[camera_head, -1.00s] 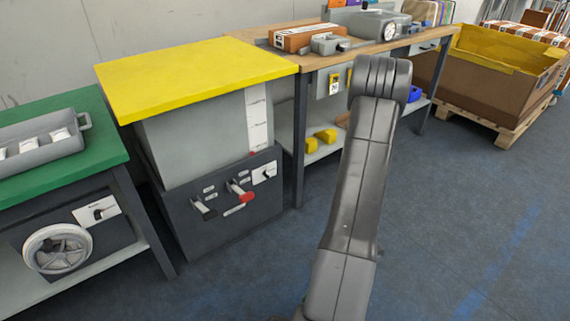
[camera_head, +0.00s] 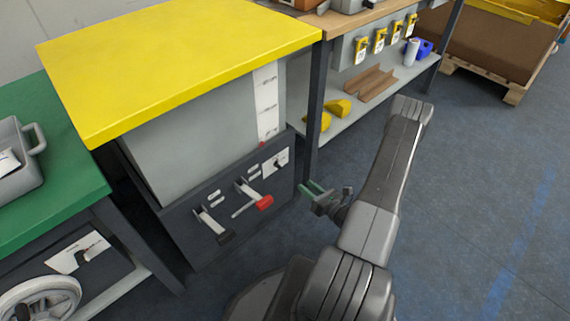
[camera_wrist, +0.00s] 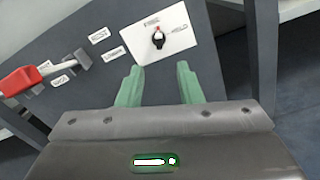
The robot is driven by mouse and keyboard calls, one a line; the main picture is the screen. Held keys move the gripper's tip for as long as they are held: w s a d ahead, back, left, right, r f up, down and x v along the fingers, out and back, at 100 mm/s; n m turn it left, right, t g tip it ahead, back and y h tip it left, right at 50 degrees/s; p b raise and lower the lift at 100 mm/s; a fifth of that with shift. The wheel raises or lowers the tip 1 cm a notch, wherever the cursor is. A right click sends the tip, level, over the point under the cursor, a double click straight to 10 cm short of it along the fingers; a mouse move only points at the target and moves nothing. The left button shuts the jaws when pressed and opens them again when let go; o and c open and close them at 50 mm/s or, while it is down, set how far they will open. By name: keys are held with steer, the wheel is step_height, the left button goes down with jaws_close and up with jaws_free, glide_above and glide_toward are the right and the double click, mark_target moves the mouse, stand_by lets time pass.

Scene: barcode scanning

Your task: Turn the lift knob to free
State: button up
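The lift knob, a small black knob (camera_head: 278,163) on a white plate, sits at the upper right of the dark front panel under the yellow table. In the wrist view the knob (camera_wrist: 158,40) shows upright on its plate (camera_wrist: 178,44), with a red mark above it and a label reading like "HELD" to its right. My gripper (camera_head: 310,190) is in front of the panel, right of the knob. In the wrist view its two green fingers (camera_wrist: 159,84) are apart with nothing between them. The knob lies beyond the fingertips, roughly between them, and not touched.
A red-tipped lever (camera_head: 264,202) and a black-tipped lever (camera_head: 226,237) stick out of the same panel, left of the knob. The yellow tabletop (camera_head: 180,60) overhangs the panel. A bench leg (camera_head: 314,125) stands just right of it.

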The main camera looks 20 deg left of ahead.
mark_target(282, 167)
steer(key=b+x, duration=0.2)
steer(key=x, duration=1)
steer(key=shift+a+b, duration=0.4)
steer(key=shift+f, duration=0.1)
steer(key=c, duration=0.7)
